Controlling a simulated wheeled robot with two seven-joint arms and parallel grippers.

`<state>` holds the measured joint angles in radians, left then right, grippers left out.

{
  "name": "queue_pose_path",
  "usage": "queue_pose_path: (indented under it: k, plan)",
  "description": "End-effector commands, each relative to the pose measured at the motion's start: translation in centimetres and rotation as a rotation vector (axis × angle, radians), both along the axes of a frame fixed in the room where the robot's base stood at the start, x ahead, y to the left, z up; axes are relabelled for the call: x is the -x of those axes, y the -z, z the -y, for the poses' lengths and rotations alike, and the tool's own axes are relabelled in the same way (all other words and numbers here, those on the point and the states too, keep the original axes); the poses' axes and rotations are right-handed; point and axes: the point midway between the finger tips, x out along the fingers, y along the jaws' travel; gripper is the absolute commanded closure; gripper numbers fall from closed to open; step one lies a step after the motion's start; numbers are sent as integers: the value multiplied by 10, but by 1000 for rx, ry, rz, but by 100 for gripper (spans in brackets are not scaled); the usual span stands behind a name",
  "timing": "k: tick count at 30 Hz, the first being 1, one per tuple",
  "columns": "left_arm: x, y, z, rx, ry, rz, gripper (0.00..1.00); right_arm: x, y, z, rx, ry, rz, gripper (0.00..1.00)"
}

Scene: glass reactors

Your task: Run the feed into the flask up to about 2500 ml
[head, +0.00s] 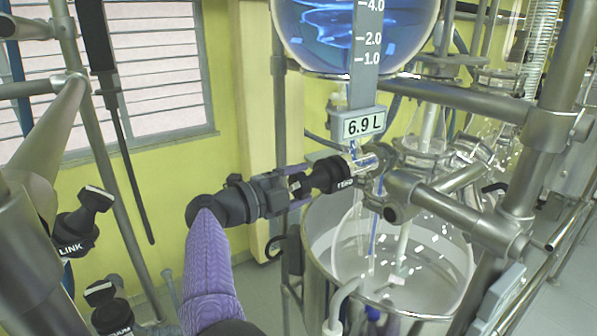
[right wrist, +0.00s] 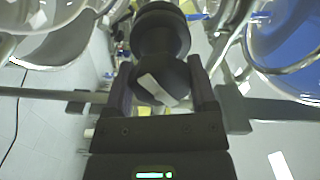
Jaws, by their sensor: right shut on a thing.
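A round glass feed vessel (head: 300,40) holds blue liquid, with a scale marked 1.0, 2.0 and 4.0. A display (head: 364,126) below it reads 6.9 L. My right gripper (head: 300,185) is shut on the black feed valve knob (head: 330,174) beside the glass outlet; the knob also shows between the fingers in the right wrist view (right wrist: 160,80). The clear glass flask (head: 437,245) sits below, inside a metal pot (head: 318,240). A thin blue streak (head: 374,235) runs down inside the flask; its liquid level is hard to tell. My left gripper is out of view.
Steel pipes (head: 440,100) and a thick upright frame post (head: 545,120) crowd the right side. Black knobs, one labelled LINK (head: 75,235), stand at the lower left. A window (head: 155,70) is behind.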

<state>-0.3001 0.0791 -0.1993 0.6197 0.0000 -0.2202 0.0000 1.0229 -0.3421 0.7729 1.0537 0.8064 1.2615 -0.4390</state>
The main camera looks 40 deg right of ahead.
Motion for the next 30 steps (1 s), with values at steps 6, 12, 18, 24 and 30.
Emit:
queue_pose_path:
  k: [6,12,18,24,30]
  plan:
    - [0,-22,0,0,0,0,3,0,-3,0,-23,-2,-203,86]
    - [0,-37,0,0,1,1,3,0,-2,0,-44,-2,-393,86]
    - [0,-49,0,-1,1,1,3,1,-1,0,-63,-2,-569,86]
    - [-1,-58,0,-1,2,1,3,1,0,0,-80,-1,-717,86]
    - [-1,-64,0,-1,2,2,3,2,1,0,-92,0,-820,86]
